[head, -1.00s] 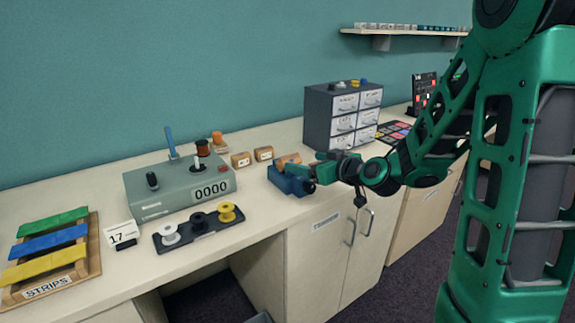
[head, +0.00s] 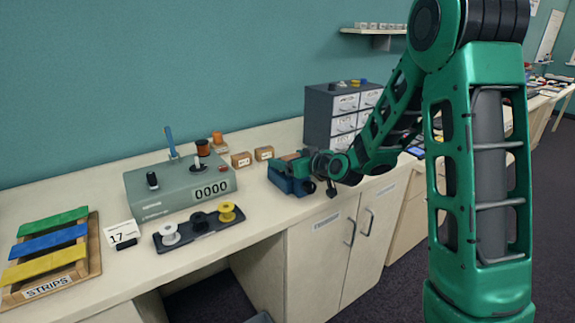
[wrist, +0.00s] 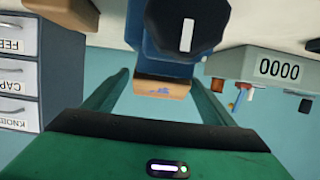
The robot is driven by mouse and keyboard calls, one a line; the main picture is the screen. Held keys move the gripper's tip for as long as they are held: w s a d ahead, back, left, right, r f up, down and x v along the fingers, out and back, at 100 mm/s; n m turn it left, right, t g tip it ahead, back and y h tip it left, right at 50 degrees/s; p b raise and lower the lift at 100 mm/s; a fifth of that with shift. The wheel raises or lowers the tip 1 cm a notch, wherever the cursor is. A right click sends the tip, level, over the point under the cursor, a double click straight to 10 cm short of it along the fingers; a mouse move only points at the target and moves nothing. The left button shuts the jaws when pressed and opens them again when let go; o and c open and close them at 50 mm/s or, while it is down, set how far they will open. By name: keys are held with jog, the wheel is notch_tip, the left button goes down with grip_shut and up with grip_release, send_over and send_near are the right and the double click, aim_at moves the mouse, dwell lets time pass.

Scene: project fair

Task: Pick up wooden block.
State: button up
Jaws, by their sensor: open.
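A small wooden block (wrist: 160,88) with a blue-purple mark on its face shows in the wrist view, between my gripper's two fingers. It sits at the blue vise (wrist: 150,58). My gripper (wrist: 160,80) is open, one finger to each side of the block, with a visible gap on both sides. In the head view, my gripper (head: 297,163) is at the blue vise (head: 287,182) on the counter. There the block is mostly hidden by the gripper.
Two more wooden blocks (head: 241,160) (head: 264,153) stand left of the vise. A grey box reading 0000 (head: 180,189), a spool holder (head: 200,226) and a strip rack (head: 92,250) are further left. A drawer cabinet (head: 318,115) stands behind right.

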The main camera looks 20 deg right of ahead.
jog(key=c, duration=1.2)
jog(key=shift+c, duration=0.2)
jog(key=shift+r, duration=0.15)
